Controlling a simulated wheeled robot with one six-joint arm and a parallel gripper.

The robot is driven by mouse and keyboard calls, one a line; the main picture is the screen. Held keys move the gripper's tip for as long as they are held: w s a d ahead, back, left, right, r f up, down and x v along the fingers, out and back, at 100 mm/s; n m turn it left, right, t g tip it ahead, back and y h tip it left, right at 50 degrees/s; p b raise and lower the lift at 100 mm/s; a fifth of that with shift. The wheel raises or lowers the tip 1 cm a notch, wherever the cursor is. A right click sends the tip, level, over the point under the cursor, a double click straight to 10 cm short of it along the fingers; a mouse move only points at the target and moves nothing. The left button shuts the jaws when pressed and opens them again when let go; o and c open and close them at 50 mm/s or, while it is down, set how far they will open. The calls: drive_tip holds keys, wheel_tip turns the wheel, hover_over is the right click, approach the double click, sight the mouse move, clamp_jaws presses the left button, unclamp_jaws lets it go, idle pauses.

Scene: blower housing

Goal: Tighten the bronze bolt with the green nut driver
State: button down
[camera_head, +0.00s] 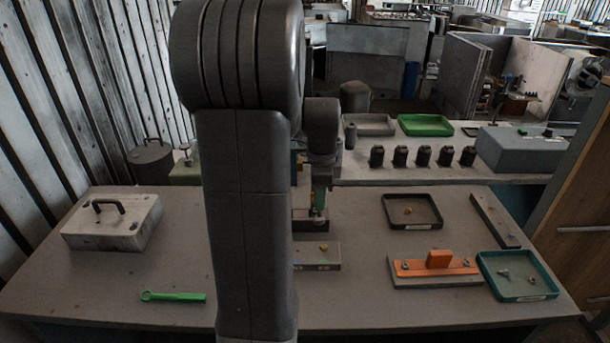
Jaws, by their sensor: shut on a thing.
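My gripper (321,182) hangs in the middle of the camera_head view, partly behind my own arm. It is shut on the green nut driver (319,200), which is upright with its tip down. The driver's lower end is at a dark block (302,225) on the table; I cannot tell whether it touches. A small bronze-coloured bolt (323,247) shows on a grey bar (330,260) nearer the camera. Another bronze-coloured piece (407,210) lies in a dark tray (387,212). The left parts of the block and bar are hidden by my arm.
A green wrench (173,296) lies front left, and a white handled box (112,222) back left. On the right are an orange handled part (438,260) and a teal tray (517,297) with small hardware. Several dark cylinders (422,157) stand behind.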

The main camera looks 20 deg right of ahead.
drive_tip(key=shift+s+d+f+b, duration=0.1)
drive_tip(key=shift+s+f+b, duration=0.35)
drive_tip(key=shift+f+b, duration=0.4)
drive_tip(key=shift+s+d+f+b, duration=0.15)
drive_tip(key=shift+s+f+b, duration=0.35)
drive_tip(key=shift+f, duration=0.6)
drive_tip(key=shift+s+d+f+b, duration=0.1)
drive_tip(key=shift+s+f+b, duration=0.25)
drive_tip(key=shift+f+b, duration=0.55)
drive_tip(key=shift+f, duration=0.1)
drive_tip(key=shift+f, duration=0.3)
